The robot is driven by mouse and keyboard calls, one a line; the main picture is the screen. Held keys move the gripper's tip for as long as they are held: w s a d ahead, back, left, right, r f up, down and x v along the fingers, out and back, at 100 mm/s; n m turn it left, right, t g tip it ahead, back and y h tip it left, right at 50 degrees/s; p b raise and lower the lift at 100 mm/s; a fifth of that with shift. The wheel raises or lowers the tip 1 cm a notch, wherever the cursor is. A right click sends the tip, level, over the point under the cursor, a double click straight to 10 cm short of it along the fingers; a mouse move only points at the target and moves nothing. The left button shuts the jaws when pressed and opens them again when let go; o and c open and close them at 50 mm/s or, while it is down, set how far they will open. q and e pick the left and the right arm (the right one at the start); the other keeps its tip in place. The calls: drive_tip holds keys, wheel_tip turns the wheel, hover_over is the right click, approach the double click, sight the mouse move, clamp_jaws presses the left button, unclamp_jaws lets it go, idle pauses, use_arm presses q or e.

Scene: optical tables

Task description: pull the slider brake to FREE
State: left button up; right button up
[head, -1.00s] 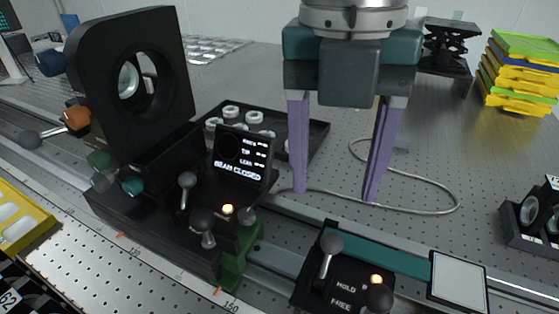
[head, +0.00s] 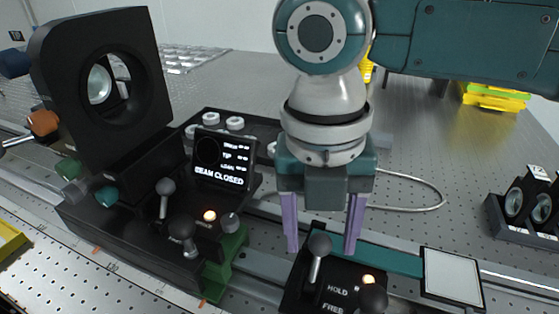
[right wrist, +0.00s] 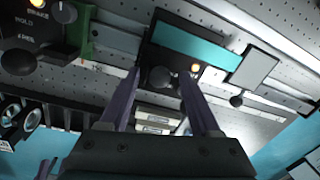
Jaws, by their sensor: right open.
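The slider brake is a black panel (head: 327,296) marked HOLD and FREE, low in the head view. Its lever ends in a dark grey ball knob (head: 319,245) and stands up from the panel's left part, near the HOLD side. My right gripper (head: 322,251) is open, with its two purple fingers pointing down just behind the knob in the head view. In the right wrist view the knob (right wrist: 160,77) shows between the fingertips; I cannot tell whether they touch it. An amber light (head: 368,280) glows on the panel. My left gripper is not in view.
A black unit with a display reading BEAM CLOSED (head: 222,160) and levers stands to the left. A pale pad (head: 451,275) lies to the right. A cable loops on the table behind.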

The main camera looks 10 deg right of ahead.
clamp_jaws()
idle(0.4)
drive_tip(key=shift+r, duration=0.1)
